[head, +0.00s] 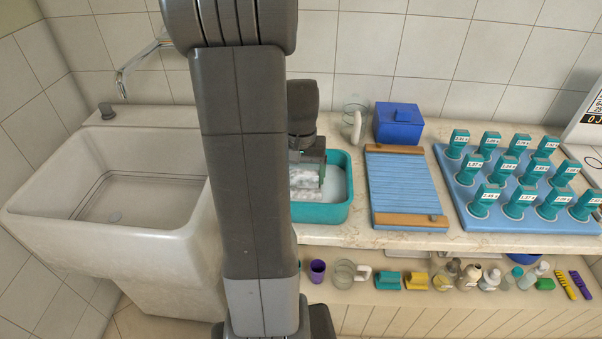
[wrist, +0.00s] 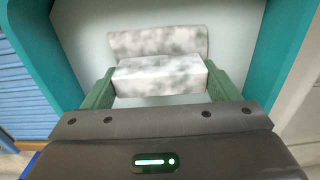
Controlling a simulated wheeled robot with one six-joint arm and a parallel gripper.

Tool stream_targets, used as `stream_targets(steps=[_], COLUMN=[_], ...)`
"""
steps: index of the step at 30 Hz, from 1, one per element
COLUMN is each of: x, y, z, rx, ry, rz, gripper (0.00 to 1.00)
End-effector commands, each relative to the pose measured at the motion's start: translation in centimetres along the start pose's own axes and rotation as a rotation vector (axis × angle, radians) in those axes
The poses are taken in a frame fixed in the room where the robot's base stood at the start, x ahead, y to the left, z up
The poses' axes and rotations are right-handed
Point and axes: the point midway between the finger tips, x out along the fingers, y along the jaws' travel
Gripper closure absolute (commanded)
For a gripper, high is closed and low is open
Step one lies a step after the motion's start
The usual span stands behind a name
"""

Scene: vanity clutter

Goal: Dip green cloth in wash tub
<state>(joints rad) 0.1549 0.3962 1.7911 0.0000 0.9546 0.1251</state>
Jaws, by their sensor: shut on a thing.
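The wash tub (head: 321,213) is a teal basin with pale liquid or a pale floor inside, on the counter just right of my arm. Its teal wall also fills the sides of the wrist view (wrist: 285,50). My gripper (head: 307,178) points down inside the tub's outline. In the wrist view its green fingers (wrist: 162,85) are shut on a folded cloth (wrist: 160,77), whitish with grey-green mottling rather than plain green. The cloth (head: 303,178) shows pale in the head view. Whether it touches the liquid I cannot tell. My arm hides the tub's left part.
A blue washboard (head: 404,187) lies right of the tub, with a blue lidded box (head: 398,124) and a clear glass (head: 354,121) behind. A blue rack (head: 470,207) holds several teal labelled stampers. A white sink (head: 150,215) stands left. Small items line the lower shelf.

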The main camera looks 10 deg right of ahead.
Motion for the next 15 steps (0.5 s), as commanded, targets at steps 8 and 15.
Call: stream_targets(steps=[8, 15], x=[-2.7, -4.6], y=[0.0, 0.0], z=[0.0, 0.0], rx=[0.000, 0.000], ry=[0.001, 0.001], rz=[0.000, 0.000], gripper=[0.41, 0.41])
